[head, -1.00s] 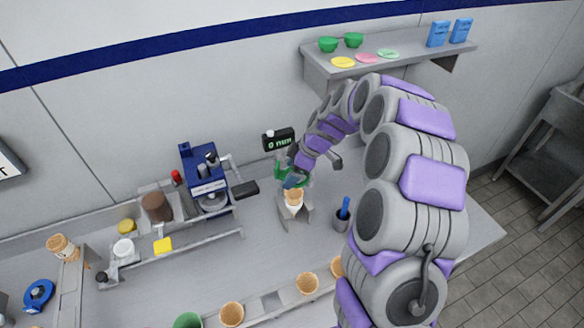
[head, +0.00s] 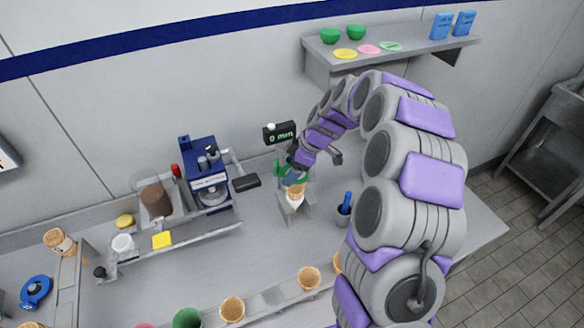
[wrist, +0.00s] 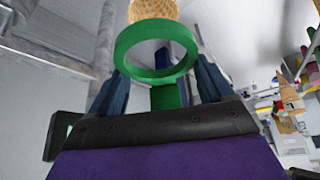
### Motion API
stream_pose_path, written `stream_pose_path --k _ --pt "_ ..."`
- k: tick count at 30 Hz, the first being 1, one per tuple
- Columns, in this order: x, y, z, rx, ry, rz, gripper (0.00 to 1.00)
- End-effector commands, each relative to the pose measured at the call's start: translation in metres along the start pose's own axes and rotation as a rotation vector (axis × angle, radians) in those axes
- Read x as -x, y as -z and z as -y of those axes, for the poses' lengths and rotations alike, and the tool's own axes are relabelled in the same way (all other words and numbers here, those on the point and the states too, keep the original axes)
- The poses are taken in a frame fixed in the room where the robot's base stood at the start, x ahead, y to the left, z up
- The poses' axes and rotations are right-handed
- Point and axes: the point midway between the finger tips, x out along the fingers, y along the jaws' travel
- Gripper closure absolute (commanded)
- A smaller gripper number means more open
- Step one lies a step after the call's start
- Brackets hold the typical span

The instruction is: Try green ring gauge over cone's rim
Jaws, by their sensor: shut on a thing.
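The green ring gauge (wrist: 152,52) is in my gripper (wrist: 160,85), its handle between the dark blue fingers. The ring's opening looks empty in the wrist view. A waffle cone (wrist: 153,9) shows just beyond the ring's far edge, cut by the top of the picture. In the head view the cone (head: 295,192) stands in a grey metal stand (head: 296,212) on the counter. My gripper (head: 293,178) is right above and behind it, hiding part of the ring. I cannot tell whether the ring touches the cone.
A blue machine (head: 206,172) stands left of the stand, its dark handle (head: 246,183) reaching towards it. A small display (head: 279,133) is behind. A grey cup with a blue tool (head: 345,205) is close on the right. Several cones stand in a front rack (head: 270,303).

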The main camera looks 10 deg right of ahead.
Motion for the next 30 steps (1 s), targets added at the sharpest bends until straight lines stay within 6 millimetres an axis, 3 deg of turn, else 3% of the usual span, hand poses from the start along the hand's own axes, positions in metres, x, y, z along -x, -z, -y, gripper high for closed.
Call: stream_pose_path --k 18,30 --pt "-0.041 -0.020 0.000 0.000 -0.001 -0.001 0.59" --pt "-0.044 -0.022 0.000 0.000 -0.001 0.000 0.59"
